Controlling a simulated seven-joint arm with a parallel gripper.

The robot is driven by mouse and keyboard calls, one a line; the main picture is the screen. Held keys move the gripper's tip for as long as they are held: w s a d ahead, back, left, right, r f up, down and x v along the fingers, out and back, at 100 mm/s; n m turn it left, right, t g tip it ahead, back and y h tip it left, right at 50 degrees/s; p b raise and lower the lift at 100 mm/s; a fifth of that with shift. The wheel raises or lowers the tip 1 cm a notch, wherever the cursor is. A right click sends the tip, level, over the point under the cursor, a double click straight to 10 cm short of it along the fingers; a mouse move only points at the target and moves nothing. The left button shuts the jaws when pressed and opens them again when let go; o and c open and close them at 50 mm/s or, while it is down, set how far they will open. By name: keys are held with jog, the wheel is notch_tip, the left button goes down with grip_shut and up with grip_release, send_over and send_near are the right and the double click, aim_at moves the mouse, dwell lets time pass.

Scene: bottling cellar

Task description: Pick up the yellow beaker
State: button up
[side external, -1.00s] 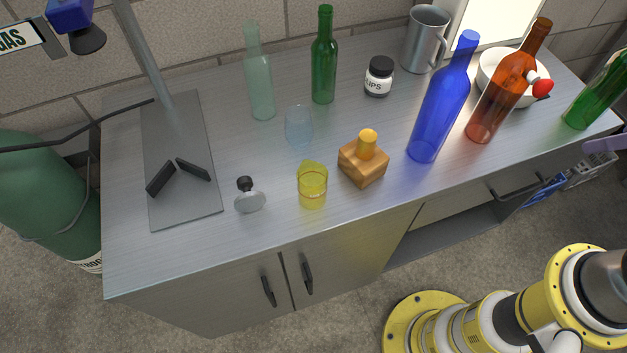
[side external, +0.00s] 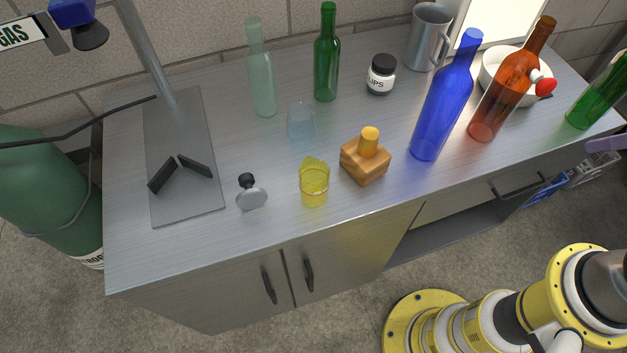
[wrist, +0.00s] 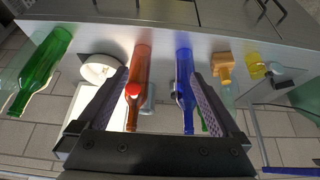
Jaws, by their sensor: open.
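The yellow beaker (side external: 314,188) is a see-through yellow cup with a spout. It stands upright near the counter's front edge, left of the wooden block bottle (side external: 364,163). In the wrist view the yellow beaker (wrist: 254,70) is small, at the upper right, beyond the right finger. My gripper (wrist: 160,80) is open and empty in the wrist view, its fingers wide apart. It is well away from the beaker, towards the bottles at the counter's right end. In the side external view the gripper is mostly out of frame; a pale purple piece at the right edge may be a finger.
A blue bottle (side external: 439,105), a brown bottle (side external: 503,90) and a green bottle (side external: 597,97) stand right of the beaker. A small flask with a dark stopper (side external: 251,197) stands left of it, a clear pale-blue glass (side external: 301,122) behind. The counter's front strip (side external: 285,235) is clear.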

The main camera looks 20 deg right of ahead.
aim_at(302, 172)
notch_tip(302, 172, up, 5)
jog(key=w+a+n+t+y, duration=0.3)
jog(key=w+a+n+y, duration=0.1)
jog(key=w+a, duration=0.85)
jog(key=a+n+t+y, duration=0.2)
jog(key=a+n+y, duration=0.4)
jog(key=a, duration=1.1)
notch_tip(302, 172, down, 24)
jog(key=m, duration=0.1)
jog(key=x, duration=0.8)
jog(key=shift+w+a, duration=0.2)
jog(key=shift+w, duration=0.2)
jog(key=shift+r+x, duration=0.15)
jog(key=shift+x, duration=1.25)
jog(key=shift+r+x, duration=0.15)
jog(key=shift+x, duration=1.25)
jog(key=shift+a, duration=0.15)
